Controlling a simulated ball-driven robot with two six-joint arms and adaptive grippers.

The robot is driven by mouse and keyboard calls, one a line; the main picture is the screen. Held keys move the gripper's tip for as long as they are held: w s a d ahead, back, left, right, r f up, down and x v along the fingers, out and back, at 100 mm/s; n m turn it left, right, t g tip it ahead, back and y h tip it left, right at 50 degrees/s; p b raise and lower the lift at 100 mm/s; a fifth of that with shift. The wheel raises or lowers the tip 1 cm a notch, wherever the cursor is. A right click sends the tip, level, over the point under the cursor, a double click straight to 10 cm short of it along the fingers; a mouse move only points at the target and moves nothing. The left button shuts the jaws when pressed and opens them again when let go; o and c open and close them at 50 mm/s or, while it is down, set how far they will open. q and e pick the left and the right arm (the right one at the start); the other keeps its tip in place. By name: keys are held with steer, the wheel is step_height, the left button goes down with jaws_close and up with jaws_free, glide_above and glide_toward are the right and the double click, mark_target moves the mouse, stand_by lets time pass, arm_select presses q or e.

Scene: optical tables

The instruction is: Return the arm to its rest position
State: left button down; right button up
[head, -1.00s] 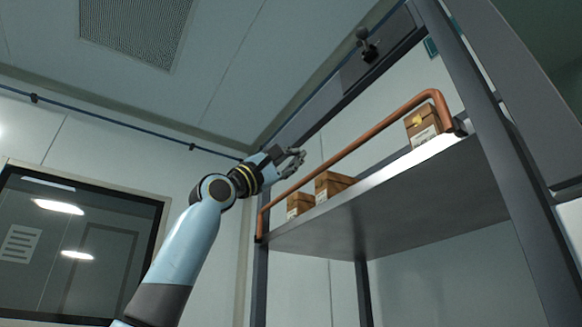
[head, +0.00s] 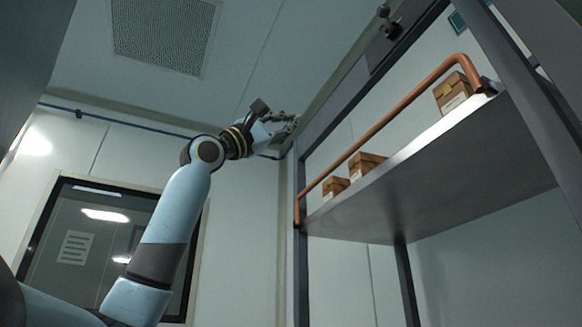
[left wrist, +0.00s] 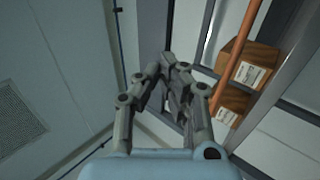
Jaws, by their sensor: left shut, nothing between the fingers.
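My left arm rises from the lower left in the head view, light blue and dark grey with yellow bands near the wrist. My left gripper (head: 290,124) is up near the wall corner, to the left of the shelf's copper rail and apart from it. In the left wrist view the left gripper (left wrist: 175,66) has its grey fingers drawn together with nothing between them. My right gripper is not in view.
A metal shelf (head: 420,170) with a copper rail (head: 385,122) stands at the right. Brown boxes sit on it, one at the right end (head: 455,92) and two farther left (head: 365,163). A window (head: 100,240) is in the left wall. Open air surrounds the gripper's left side.

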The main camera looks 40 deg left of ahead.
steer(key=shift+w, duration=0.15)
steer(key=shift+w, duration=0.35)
